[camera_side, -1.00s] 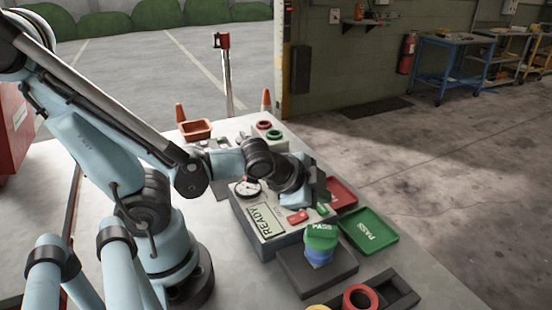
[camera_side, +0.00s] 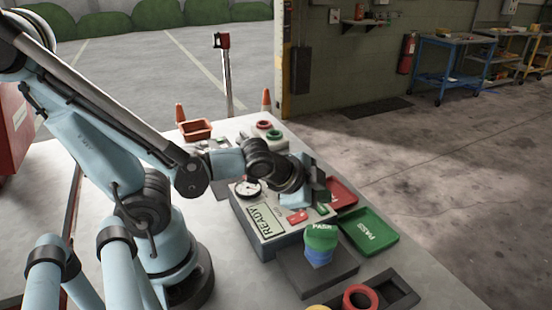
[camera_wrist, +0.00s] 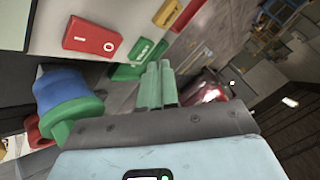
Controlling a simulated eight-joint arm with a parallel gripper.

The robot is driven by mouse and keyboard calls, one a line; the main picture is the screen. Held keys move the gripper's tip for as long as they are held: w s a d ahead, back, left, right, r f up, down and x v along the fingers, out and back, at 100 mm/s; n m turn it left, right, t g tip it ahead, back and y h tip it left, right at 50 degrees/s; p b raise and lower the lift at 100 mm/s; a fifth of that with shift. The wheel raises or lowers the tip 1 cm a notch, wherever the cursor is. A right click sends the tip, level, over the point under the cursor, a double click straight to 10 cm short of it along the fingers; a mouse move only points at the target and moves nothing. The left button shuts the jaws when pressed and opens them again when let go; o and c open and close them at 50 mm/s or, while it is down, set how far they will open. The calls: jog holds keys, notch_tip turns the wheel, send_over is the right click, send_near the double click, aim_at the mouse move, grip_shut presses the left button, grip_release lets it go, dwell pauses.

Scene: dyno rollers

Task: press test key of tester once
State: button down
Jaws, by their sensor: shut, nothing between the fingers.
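The tester (camera_side: 283,243) is a grey box on the table with a READY display (camera_side: 262,220), a round dial (camera_side: 248,188) and a red switch (camera_side: 297,216). In the wrist view the red switch (camera_wrist: 92,37) is marked O. A small green key (camera_side: 322,209) lies right of it in the side view; which key is the test key I cannot read. My gripper (camera_side: 322,192) is shut and empty above the tester's right end, its tip partly hidden. Its green fingers (camera_wrist: 157,85) lie together in the wrist view. I cannot tell any contact with a key.
A blue roller with a green top (camera_side: 320,240) stands on a dark block in front of the tester; it also shows in the wrist view (camera_wrist: 62,92). A green PASS tray (camera_side: 369,232) and a red tray (camera_side: 343,194) lie to the right. A red ring (camera_side: 360,297) is near the front.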

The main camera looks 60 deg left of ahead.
aim_at(319, 211)
jog(key=shift+f, duration=0.15)
dwell(0.4)
jog(key=shift+f, duration=0.25)
jog(key=shift+f, duration=0.35)
dwell(0.8)
jog(key=shift+r, duration=0.75)
jog(key=shift+r, duration=0.15)
jog(key=shift+r, duration=2.4)
